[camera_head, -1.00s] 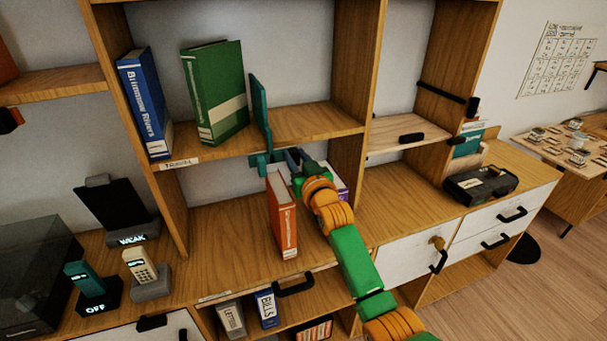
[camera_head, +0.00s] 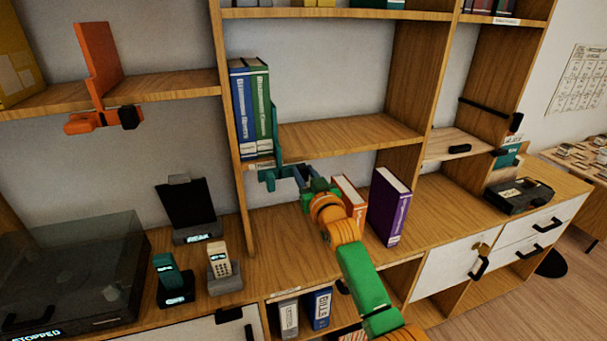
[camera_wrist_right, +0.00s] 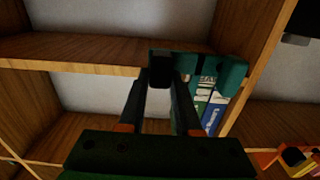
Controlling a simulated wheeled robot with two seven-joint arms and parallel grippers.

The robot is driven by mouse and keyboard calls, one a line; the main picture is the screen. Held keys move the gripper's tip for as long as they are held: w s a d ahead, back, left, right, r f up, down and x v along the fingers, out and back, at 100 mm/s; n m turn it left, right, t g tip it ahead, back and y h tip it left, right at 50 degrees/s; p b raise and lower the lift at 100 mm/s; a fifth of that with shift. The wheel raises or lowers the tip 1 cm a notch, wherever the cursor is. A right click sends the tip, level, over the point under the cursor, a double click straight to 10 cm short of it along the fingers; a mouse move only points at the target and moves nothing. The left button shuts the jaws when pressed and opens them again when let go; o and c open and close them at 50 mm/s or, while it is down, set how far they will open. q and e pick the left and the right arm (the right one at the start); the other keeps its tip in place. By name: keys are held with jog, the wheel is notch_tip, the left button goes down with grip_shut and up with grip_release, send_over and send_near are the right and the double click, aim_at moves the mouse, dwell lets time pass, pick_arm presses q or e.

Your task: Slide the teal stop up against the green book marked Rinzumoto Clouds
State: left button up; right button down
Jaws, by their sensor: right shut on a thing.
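The green book (camera_head: 257,105) stands upright on the middle shelf, flush beside the blue book (camera_head: 241,108) at the left upright. The teal stop (camera_head: 275,132) stands just right of the green book, its plate touching it or very nearly so. Its lower part (camera_head: 268,178) hangs at the shelf's front edge. My right gripper (camera_head: 296,162) is shut on the stop's front part. In the right wrist view the gripper's fingers (camera_wrist_right: 160,85) close on a dark tab of the teal stop (camera_wrist_right: 232,76), with the books' spines (camera_wrist_right: 214,108) behind. My left gripper is not in view.
The middle shelf (camera_head: 340,133) is clear right of the stop. Below, an orange book (camera_head: 349,197) and a purple book (camera_head: 388,207) stand near my right arm. An orange stop (camera_head: 98,65) sits on the left shelf. Phones and a dark-lidded box (camera_head: 75,270) are lower left.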

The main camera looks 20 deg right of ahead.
jog(key=c, duration=0.6)
grip_release()
jog(key=s, duration=0.7)
jog(key=shift+d+b, duration=0.15)
jog(key=shift+b, duration=0.2)
